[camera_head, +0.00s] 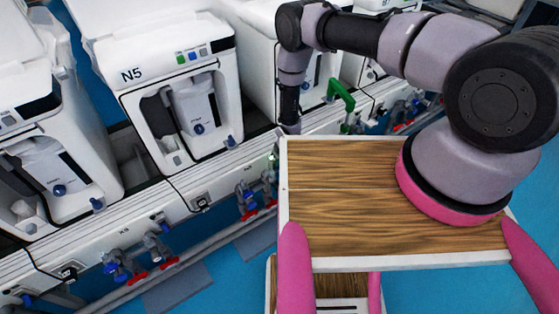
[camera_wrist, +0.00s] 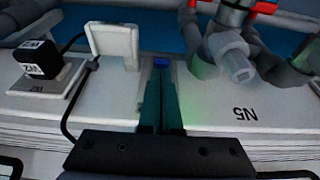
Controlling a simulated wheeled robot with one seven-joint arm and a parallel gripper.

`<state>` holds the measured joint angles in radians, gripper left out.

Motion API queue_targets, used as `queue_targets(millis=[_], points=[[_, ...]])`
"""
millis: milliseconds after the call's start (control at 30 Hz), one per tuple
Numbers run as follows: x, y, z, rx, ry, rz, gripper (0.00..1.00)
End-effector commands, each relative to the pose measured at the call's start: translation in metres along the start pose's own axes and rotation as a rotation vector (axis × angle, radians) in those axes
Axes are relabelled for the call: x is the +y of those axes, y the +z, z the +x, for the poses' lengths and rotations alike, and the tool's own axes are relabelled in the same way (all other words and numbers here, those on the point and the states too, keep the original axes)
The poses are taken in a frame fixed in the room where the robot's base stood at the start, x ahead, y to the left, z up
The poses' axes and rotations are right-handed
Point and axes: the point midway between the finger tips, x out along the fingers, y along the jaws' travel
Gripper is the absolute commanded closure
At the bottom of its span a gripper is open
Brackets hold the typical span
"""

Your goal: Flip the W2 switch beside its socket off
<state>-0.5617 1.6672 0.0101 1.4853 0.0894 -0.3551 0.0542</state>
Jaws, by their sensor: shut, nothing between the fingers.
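In the wrist view a black plug (camera_wrist: 42,60) sits in a white socket plate (camera_wrist: 38,88). Its small upside-down label ends in a 2; I cannot tell whether the letter is W or N. A raised white flap (camera_wrist: 115,45) stands beside the plug. My gripper (camera_wrist: 160,95) is shut and empty, its dark teal fingers over the panel to the right of plug and flap. A small blue piece (camera_wrist: 160,62) shows at the fingertips. I cannot make out the switch; the fingers may hide it. In the head view my gripper (camera_head: 273,160) is small, at the white panel rail, partly hidden by the wooden board.
A black cable (camera_wrist: 68,115) loops left of my fingers. A grey pipe fitting (camera_wrist: 232,55) stands close on the right.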

Motion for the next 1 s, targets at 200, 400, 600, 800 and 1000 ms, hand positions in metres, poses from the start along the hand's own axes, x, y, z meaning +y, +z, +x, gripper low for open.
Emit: queue_targets(millis=[200,400,600,800,1000], points=[[-0.0001,-0.0001,-0.0003,0.0,0.0,0.0,1.0],[-0.0001,0.0012,-0.0002,-0.001,0.0,0.0,1.0],[-0.0001,0.0036,0.0002,-0.001,0.0,0.001,1.0],[-0.0001,0.0055,0.0006,-0.001,0.0,0.001,1.0],[-0.0001,0.0092,0.0017,-0.001,0.0,0.001,1.0]])
